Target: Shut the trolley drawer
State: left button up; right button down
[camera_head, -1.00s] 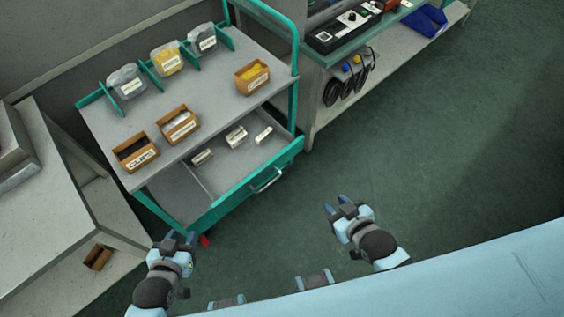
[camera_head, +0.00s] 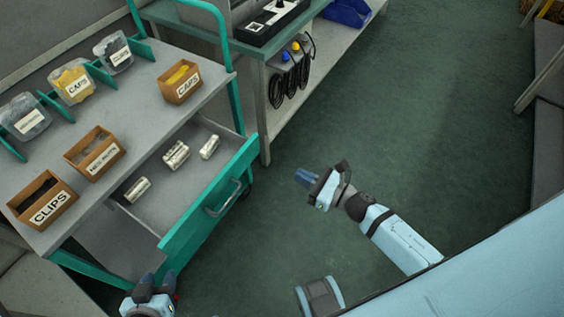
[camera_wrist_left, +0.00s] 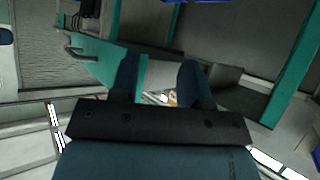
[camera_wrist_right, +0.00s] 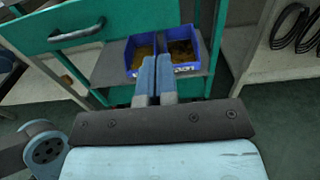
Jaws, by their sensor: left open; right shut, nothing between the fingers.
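The trolley drawer (camera_head: 208,202) stands pulled out from under the grey top of the green-framed trolley (camera_head: 134,95). Its green front carries a grey bar handle (camera_head: 222,200). Several small white-labelled items lie inside it. My right gripper (camera_head: 304,177) is shut and empty, to the right of the drawer front and apart from it. In the right wrist view the drawer front (camera_wrist_right: 120,20) and its handle (camera_wrist_right: 76,32) show at upper left, beyond the fingers (camera_wrist_right: 154,80). My left gripper (camera_head: 160,284) is open, just below the drawer's near corner. The left wrist view shows its fingers (camera_wrist_left: 160,85) near green trolley parts.
Open boxes of clips and caps and clear bins stand on the trolley top. Blue bins (camera_wrist_right: 163,50) sit lower on the trolley. A bench (camera_head: 262,50) with hanging black cables (camera_head: 290,75) stands behind.

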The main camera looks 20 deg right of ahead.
aim_at(253, 151)
jog(key=p+x, duration=0.1)
jog(key=x, duration=1.1)
jog(key=shift+w+r, duration=0.1)
jog(key=shift+r, duration=0.05)
pick_arm(q)
jog(key=shift+s+a, duration=0.1)
pick_arm(e)
jog(key=shift+w+a, duration=0.4)
pick_arm(q)
jog(key=shift+r, duration=0.1)
